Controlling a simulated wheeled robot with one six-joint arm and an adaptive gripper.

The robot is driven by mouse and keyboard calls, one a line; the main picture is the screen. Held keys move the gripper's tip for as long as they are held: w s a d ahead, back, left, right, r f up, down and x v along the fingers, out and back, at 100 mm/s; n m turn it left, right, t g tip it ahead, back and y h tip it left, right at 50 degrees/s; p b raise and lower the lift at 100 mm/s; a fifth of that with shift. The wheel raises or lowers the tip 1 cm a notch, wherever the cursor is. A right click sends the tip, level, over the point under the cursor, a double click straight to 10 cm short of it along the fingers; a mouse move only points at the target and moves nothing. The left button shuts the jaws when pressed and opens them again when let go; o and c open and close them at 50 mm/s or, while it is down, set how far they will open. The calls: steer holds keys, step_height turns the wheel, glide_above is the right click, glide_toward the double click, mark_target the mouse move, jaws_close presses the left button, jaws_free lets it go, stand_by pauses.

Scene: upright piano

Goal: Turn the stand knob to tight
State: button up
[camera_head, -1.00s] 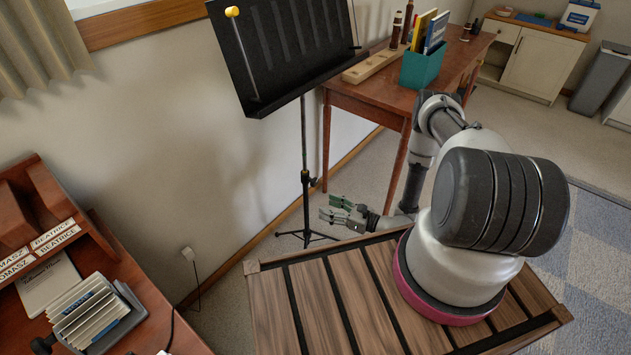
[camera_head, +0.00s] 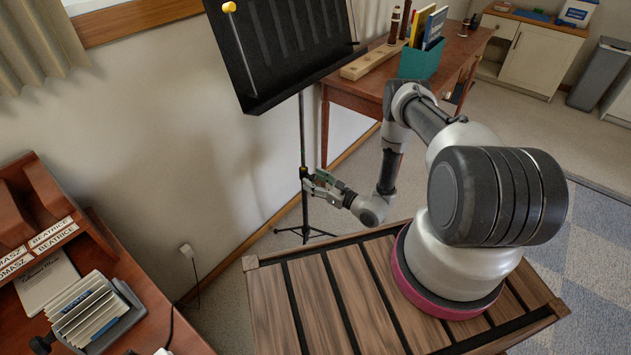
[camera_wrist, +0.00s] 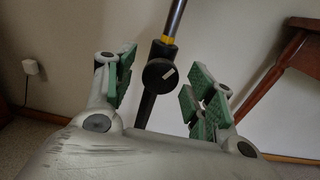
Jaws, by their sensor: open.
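The music stand (camera_head: 285,45) is black, with a tilted desk on a thin upright pole. In the wrist view, its round black stand knob (camera_wrist: 160,74) sits on the pole's collar and carries a short pale mark, slanted up to the right. A yellow band shows on the pole just above it. My gripper (camera_head: 311,183) is at the pole at knob height. In the wrist view my gripper (camera_wrist: 158,90) is open, its green pads on either side of the knob with gaps to both. In the head view the knob is mostly hidden by the fingers.
A wooden table (camera_head: 372,88) with a teal box (camera_head: 420,62) stands right of the stand; one of its legs shows close by. The wall (camera_head: 190,130) is behind the pole. A desk with a card tray (camera_head: 100,315) is at lower left.

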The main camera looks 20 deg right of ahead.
steer(key=c, duration=1.1)
steer(key=shift+o, duration=0.2)
